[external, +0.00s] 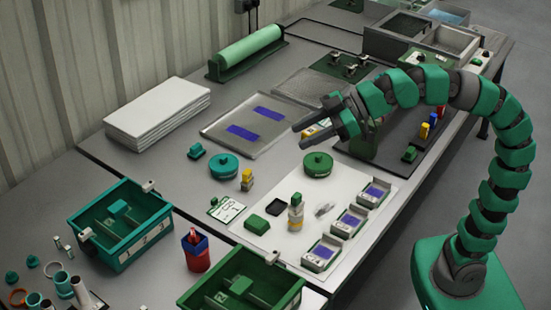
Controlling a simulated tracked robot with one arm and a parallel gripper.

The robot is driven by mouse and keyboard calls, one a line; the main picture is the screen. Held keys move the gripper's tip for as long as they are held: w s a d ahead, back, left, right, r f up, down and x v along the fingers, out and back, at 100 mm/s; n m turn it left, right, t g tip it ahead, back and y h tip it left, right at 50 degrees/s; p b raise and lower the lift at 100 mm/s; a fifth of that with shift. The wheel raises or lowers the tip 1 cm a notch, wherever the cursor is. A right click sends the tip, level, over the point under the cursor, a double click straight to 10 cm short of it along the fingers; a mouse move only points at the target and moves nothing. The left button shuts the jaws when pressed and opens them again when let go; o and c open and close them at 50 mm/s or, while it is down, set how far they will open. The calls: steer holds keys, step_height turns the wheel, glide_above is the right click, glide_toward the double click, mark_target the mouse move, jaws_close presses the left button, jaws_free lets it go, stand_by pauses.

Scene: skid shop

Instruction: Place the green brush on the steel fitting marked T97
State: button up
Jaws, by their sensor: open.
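No label reading T97 can be made out at this size. Three small pale trays with violet inserts stand in a row on the white sheet: a far one (374,193), a middle one (349,220) and a near one (321,254). Their front tags are unreadable, and I cannot tell if one is the fitting. A low green block (257,222) and an upright green-topped piece (296,203) also stand on the sheet. I cannot tell which green thing is the brush. My gripper (302,137) is open and empty, raised above the bench, with its fingers pointing left.
A green lidded round tin (317,164) and a teal one (224,166) stand nearby. A teal bin (122,222), a green bin (245,285) and a red-blue cup (196,250) are at the front. A shallow metal tray (222,139) lies behind. Bare bench shows between them.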

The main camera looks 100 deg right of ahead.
steer(key=s+a+r+m+t, duration=0.1)
steer(key=s+a+r+t, duration=0.1)
steer(key=s+a+r, duration=0.2)
step_height(320, 180, up, 4)
steer(key=shift+s+a+f+m+t, duration=0.15)
steer(key=shift+a+m+t, duration=0.15)
steer(key=shift+a, duration=0.5)
